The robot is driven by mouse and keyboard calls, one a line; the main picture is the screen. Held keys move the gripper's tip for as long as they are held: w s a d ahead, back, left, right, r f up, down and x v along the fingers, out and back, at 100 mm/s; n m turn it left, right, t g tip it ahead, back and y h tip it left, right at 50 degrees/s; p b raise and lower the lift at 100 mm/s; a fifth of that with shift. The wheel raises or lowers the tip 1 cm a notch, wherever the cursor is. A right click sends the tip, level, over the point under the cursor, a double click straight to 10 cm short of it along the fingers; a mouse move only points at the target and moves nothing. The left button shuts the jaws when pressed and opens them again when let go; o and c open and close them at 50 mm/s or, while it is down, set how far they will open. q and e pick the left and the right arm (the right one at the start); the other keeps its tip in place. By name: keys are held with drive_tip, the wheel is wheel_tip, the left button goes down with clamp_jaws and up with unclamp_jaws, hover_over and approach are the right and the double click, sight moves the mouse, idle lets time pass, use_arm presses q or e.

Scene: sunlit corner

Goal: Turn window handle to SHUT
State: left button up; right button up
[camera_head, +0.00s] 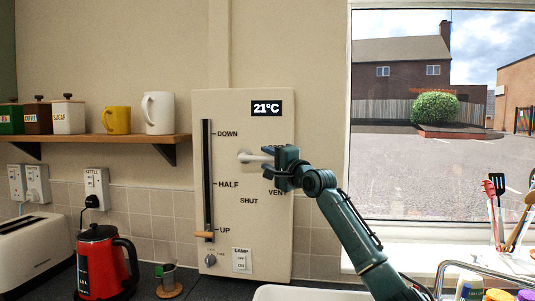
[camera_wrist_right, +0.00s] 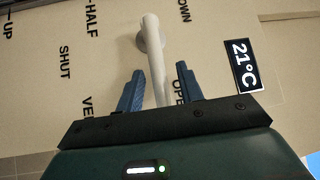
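The white window handle (camera_head: 257,156) is a lever on the cream wall panel. It points right from its pivot, near the OPEN label, which is partly hidden by my gripper. VENT (camera_head: 277,192) is printed lower right and SHUT (camera_head: 249,201) below the pivot. My right gripper (camera_head: 270,163) is at the lever's free end. In the right wrist view, the handle (camera_wrist_right: 154,62) runs between the two blue fingers of the gripper (camera_wrist_right: 160,88), with visible gaps on both sides. The fingers are open around it. My left gripper is not in view.
The panel (camera_head: 225,105) also has a DOWN/HALF/UP slider (camera_head: 204,236), a lamp switch (camera_head: 241,260) and a knob (camera_head: 210,260). A shelf (camera_head: 105,138) with mugs and canisters is left. A red kettle (camera_head: 100,262) and toaster stand below. Utensils stand at the right.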

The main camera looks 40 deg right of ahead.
drive_tip(key=shift+w, duration=0.3)
drive_tip(key=shift+c, duration=0.4)
clamp_jaws()
